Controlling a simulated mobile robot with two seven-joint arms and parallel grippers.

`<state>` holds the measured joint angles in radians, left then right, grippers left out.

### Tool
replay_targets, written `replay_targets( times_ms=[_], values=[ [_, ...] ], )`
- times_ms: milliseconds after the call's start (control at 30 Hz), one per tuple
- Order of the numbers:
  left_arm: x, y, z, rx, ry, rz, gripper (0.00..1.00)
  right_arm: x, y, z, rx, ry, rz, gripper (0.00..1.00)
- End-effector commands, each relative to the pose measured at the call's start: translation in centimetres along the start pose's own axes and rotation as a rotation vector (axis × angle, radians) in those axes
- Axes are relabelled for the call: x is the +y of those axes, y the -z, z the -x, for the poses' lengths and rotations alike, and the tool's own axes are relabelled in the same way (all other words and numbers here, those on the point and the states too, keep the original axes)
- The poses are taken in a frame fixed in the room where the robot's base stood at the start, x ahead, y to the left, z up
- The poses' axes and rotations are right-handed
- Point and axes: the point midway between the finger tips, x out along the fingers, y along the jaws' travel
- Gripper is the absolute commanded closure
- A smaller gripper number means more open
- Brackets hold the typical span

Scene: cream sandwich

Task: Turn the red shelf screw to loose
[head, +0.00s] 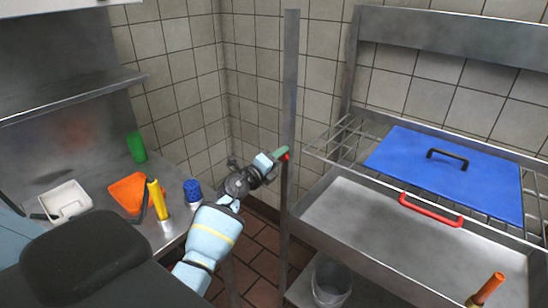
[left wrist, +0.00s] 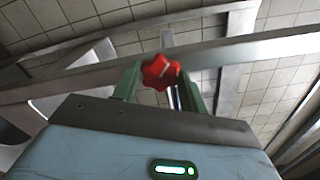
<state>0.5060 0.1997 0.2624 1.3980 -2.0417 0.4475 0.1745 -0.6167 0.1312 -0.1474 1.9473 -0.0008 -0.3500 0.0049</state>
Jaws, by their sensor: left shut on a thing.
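The red shelf screw (head: 285,157) sits on the upright metal post (head: 290,90) in the middle of the head view, and only a small part of it shows there. In the left wrist view the screw (left wrist: 160,72) is a red lobed knob. My left gripper (head: 278,154) reaches the post from the left with its green fingers at the screw. In the left wrist view the fingers of the gripper (left wrist: 160,84) stand on both sides of the knob and are shut on it. My right gripper is not in view.
A steel counter on the left holds a green cup (head: 137,147), an orange container (head: 128,192), a yellow bottle (head: 157,199) and a white container (head: 68,203). On the right is a steel unit with a blue lid (head: 400,155) and a red handle (head: 430,210). A bucket (head: 331,284) stands below.

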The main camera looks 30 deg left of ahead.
Motion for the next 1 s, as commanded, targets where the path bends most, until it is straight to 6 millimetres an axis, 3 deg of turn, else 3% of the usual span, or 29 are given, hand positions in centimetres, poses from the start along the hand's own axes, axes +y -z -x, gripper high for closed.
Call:
replay_targets(
  times_ms=[500, 1000],
  values=[
    [-0.05, -0.01, -0.03, -0.001, 0.002, 0.407, 0.8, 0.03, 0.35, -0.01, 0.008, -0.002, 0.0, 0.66],
    [0.0, -0.04, -0.02, 0.0, 0.0, 0.53, 0.8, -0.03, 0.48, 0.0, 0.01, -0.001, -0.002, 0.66]
  ],
)
